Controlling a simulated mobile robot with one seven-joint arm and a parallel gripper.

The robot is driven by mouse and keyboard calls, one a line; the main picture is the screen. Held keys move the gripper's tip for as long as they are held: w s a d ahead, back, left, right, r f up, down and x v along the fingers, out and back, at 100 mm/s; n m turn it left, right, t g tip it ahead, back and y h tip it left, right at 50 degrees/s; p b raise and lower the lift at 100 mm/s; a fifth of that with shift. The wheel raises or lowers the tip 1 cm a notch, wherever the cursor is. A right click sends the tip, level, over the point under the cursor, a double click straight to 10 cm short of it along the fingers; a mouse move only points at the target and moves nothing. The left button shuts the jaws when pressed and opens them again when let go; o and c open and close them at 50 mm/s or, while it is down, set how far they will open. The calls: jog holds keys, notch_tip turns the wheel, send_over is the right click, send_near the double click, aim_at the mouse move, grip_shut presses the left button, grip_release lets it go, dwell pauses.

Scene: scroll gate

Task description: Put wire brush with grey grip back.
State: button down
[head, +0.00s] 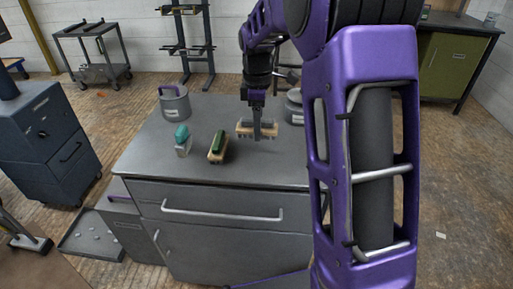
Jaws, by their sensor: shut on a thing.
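The wire brush with the grey grip (243,126) has a light wooden body and is in my gripper (264,134) above the grey cabinet top (143,159). My gripper points down and is shut on the brush, covering part of it. I cannot tell whether the brush touches the top. A brush with a green grip (217,146) lies just left of it on the cabinet top. A brush with a teal grip (182,139) stands farther left.
A grey lidded pot (174,104) stands at the back left of the top; another pot (294,106) is partly hidden by my arm. A low tray (96,236) sticks out at lower left. The front left of the top is clear.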

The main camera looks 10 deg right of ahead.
aim_at(258, 155)
notch_tip(258, 155, down, 7)
jog(key=shift+f+b, duration=0.15)
jog(key=shift+b, duration=0.45)
jog(key=shift+c, duration=1.3)
grip_release()
notch_tip(258, 155, up, 12)
jog(key=shift+a+r+p, duration=0.1)
jog(key=shift+p, duration=1.05)
jog(key=shift+w, duration=0.1)
